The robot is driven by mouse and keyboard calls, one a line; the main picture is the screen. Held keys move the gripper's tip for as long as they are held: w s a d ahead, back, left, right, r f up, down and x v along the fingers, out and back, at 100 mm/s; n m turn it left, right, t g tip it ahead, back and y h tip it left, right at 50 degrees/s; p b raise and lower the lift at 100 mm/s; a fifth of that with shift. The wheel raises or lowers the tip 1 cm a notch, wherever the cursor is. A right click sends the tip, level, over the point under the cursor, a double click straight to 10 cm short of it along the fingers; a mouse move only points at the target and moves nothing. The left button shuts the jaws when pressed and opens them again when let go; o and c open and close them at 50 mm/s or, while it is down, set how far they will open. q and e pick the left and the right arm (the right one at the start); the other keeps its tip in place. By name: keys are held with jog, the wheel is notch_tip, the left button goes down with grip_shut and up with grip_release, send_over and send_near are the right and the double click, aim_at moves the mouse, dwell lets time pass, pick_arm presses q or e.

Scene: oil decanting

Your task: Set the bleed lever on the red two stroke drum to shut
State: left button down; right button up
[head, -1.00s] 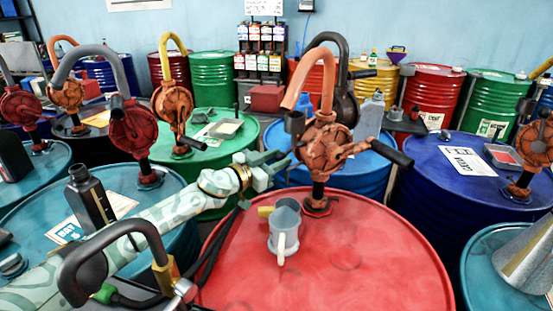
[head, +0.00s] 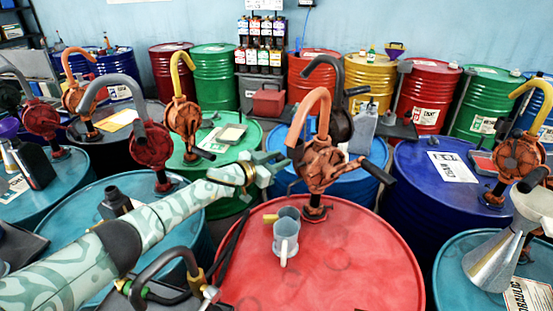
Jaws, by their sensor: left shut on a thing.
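The red two stroke drum (head: 340,265) stands in the front middle. Its rusty orange rotary pump (head: 320,165) rises from the back of the lid, with an orange spout and a black-gripped crank to the right. My left gripper (head: 276,163) reaches in from the left and is shut at the pump's left side. The bleed lever is mostly hidden by the fingers, so its setting cannot be read. A grey jug (head: 286,243) stands on the lid in front of the pump, with a yellow piece (head: 270,217) beside it. My right gripper is not in view.
Drums with pumps crowd both sides: green (head: 225,160) and blue (head: 345,188) behind, dark blue (head: 425,200) right. A black bent handle (head: 160,265) stands below my left arm. A metal funnel (head: 492,262) is at right. The front of the red lid is clear.

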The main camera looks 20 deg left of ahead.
pick_arm(q)
jog(key=shift+w+r, duration=0.15)
jog(key=shift+r, duration=0.6)
jog(key=c, duration=1)
grip_release()
jog(key=shift+d, duration=0.1)
jog(key=shift+c, duration=0.2)
jog(key=shift+f, duration=0.25)
jog(key=p+v, duration=0.5)
jog(key=v, duration=1.1)
